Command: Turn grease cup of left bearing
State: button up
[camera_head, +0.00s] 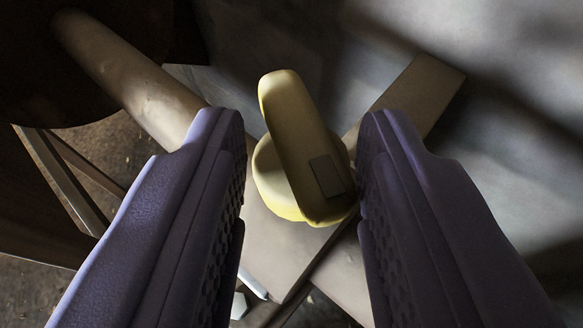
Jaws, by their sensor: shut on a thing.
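The yellow grease cup (268,176) stands at the middle of the head camera view, with a round body and a long wing-shaped handle (293,130) across its top. A small dark rectangular patch lies on the handle's lower end. My gripper (303,165) has its two purple fingers on either side of the cup, closed on its round body. The right finger touches the cup's right side; the left fingertip reaches its left edge. The bearing (275,245) under the cup is a pale brown block, partly hidden by the cup and fingers.
A thick brown shaft (130,75) runs from the upper left toward the bearing. A large dark round wheel (60,60) fills the upper left corner. A flat brown beam (425,95) extends to the upper right. Wooden framing (65,180) stands at left.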

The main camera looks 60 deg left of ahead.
jog(key=m+t+h+p, duration=0.2)
jog(key=p, duration=0.1)
jog(key=shift+s+a+r+m, duration=0.15)
jog(key=shift+a+r+m, duration=0.05)
jog(key=shift+r+m, duration=0.2)
jog(key=m+t+h+p, duration=0.1)
jog(key=h+p, duration=0.1)
jog(key=m+t+h+p, duration=0.1)
jog(key=m+h+p, duration=0.1)
jog(key=shift+s+a+f+m+t, duration=0.1)
jog(key=shift+s+a+m+t, duration=0.05)
jog(key=shift+a+m+t, duration=0.2)
jog(key=m+h, duration=0.3)
jog(key=m+h+p, duration=0.1)
jog(key=h, duration=0.1)
jog(key=shift+s+a+f+t, duration=0.1)
jog(key=shift+a+f+t, duration=0.1)
jog(key=shift+a+t, duration=0.2)
jog(key=shift+a+f+m+h, duration=0.1)
jog(key=shift+m+h, duration=1.15)
jog(key=shift+h, duration=0.05)
jog(key=shift+f+g, duration=0.1)
jog(key=shift+g, duration=0.15)
jog(key=o, duration=0.6)
jog(key=shift+o, duration=1.1)
jog(key=shift+a, duration=0.1)
